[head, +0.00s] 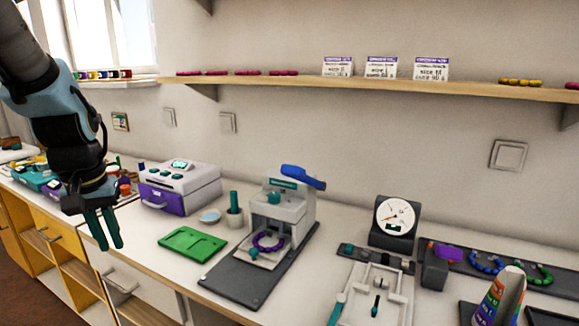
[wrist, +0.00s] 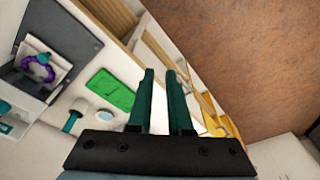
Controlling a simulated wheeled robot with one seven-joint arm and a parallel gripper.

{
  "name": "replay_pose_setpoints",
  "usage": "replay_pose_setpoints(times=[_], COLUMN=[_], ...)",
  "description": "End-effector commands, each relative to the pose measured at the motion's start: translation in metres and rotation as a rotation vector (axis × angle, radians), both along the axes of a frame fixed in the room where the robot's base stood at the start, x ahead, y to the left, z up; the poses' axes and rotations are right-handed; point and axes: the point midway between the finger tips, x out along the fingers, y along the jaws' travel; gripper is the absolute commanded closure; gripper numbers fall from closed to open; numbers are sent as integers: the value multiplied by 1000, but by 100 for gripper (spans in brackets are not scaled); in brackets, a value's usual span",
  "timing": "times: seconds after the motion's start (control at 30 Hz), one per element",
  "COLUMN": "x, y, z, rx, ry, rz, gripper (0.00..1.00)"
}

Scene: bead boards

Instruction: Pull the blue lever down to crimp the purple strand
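The blue lever (head: 303,176) sticks out at the top of the white and grey crimping press (head: 280,212), and looks raised. The purple strand (head: 268,242) lies as a ring on the press's small platform, under its head; it also shows in the wrist view (wrist: 38,69). The lever cannot be made out in the wrist view. My gripper (head: 109,246) hangs at the left, in front of the counter's edge and well apart from the press. Its two teal fingers (wrist: 162,72) point down with a narrow gap between them, and nothing is held.
A green tray (head: 192,243), a small dish (head: 210,216) and a teal-handled tool in a cup (head: 234,210) stand left of the press. A purple and white machine (head: 180,188) is behind them. A dial gauge (head: 396,220) stands right. A shelf (head: 380,88) runs above.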

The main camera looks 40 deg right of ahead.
Motion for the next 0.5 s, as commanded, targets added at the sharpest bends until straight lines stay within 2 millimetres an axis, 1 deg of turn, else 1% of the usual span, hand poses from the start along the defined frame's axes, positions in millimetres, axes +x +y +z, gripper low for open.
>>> replay_pose_setpoints(times=[0.03, 0.13, 0.23, 0.27, 0.3, 0.37, 0.4, 0.47, 0.5], x=[11, 25, 31, 31, 30, 25, 21, 12, 3], y=[-25, -72, -121, -135, -155, -184, -204, -233, -251], z=[15, 43, 73, 82, 95, 114, 127, 147, 160], rx=[-4, -9, -16, -18, -20, -25, -28, -33, -37], ry=[-12, -22, -34, -37, -41, -46, -51, -58, -61], rz=[-57, -155, -255, -285, -324, -384, -423, -484, -524], gripper=[89, 100, 100, 100, 100, 100, 100, 100, 100])
